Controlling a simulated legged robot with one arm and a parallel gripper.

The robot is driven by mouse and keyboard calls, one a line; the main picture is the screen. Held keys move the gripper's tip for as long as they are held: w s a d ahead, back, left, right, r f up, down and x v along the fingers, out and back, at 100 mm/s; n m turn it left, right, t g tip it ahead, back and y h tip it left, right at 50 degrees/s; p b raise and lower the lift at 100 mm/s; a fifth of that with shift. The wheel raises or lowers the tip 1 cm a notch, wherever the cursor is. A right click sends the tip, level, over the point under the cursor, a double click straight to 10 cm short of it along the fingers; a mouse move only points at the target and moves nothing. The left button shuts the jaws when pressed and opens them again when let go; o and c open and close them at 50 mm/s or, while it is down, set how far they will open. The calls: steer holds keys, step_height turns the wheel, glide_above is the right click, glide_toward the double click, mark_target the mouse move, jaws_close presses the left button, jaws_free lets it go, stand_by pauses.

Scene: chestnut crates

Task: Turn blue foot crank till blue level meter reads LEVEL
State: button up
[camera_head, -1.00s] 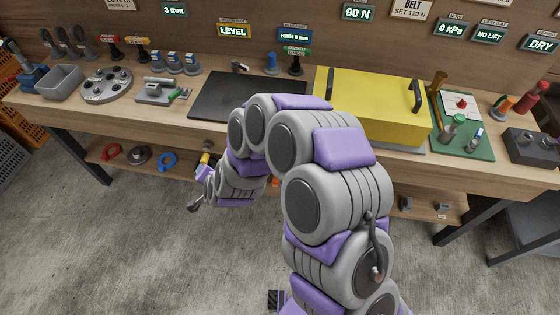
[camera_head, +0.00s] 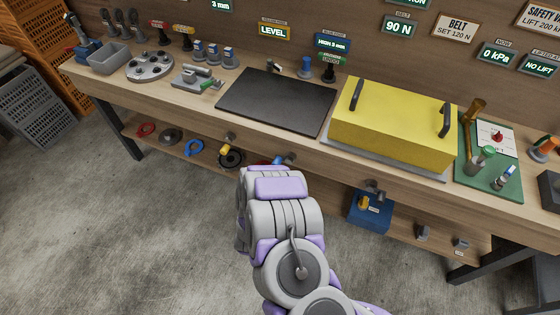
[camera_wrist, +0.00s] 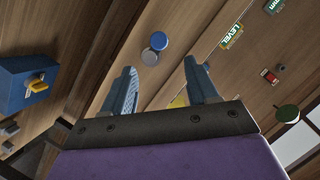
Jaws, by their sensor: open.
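The blue level meter (camera_head: 332,43) on the back wall reads HIGH 3 mm. In the wrist view my gripper (camera_wrist: 160,66) is open and empty, its two blue-grey fingers apart. A round blue knob (camera_wrist: 158,41) with a grey disc beside it shows beyond the fingertips, roughly between them; it looks like the blue foot crank, and no contact shows. In the head view a small blue part (camera_head: 278,161) shows under the bench edge, just above my arm, which hides my gripper there.
The yellow meter (camera_head: 273,31) reads LEVEL. On the bench are a black plate (camera_head: 278,102) and a yellow box (camera_head: 395,125) with handles. A blue box (camera_head: 369,212) with a yellow lever is below the bench front; it also shows in the wrist view (camera_wrist: 15,90). Floor in front is clear.

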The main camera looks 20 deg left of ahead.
mark_target(277, 160)
steer(key=x, duration=0.5)
steer(key=b+x, duration=0.1)
steer(key=x, duration=0.3)
steer(key=b+x, duration=0.1)
steer(key=x, duration=0.4)
steer(key=shift+w+a+f, duration=0.15)
steer(key=shift+a+f, duration=0.15)
steer(key=shift+a, duration=0.05)
steer(key=shift+w, duration=0.15)
steer(key=shift+w+d+r, duration=0.1)
steer(key=shift+d+r, duration=0.15)
steer(key=shift+d, duration=0.55)
steer(key=shift+a+f, duration=0.2)
steer(key=shift+a, duration=0.5)
steer(key=c, duration=0.6)
steer(key=shift+d+r, duration=0.1)
steer(key=shift+d, duration=0.15)
steer(key=c, duration=0.4)
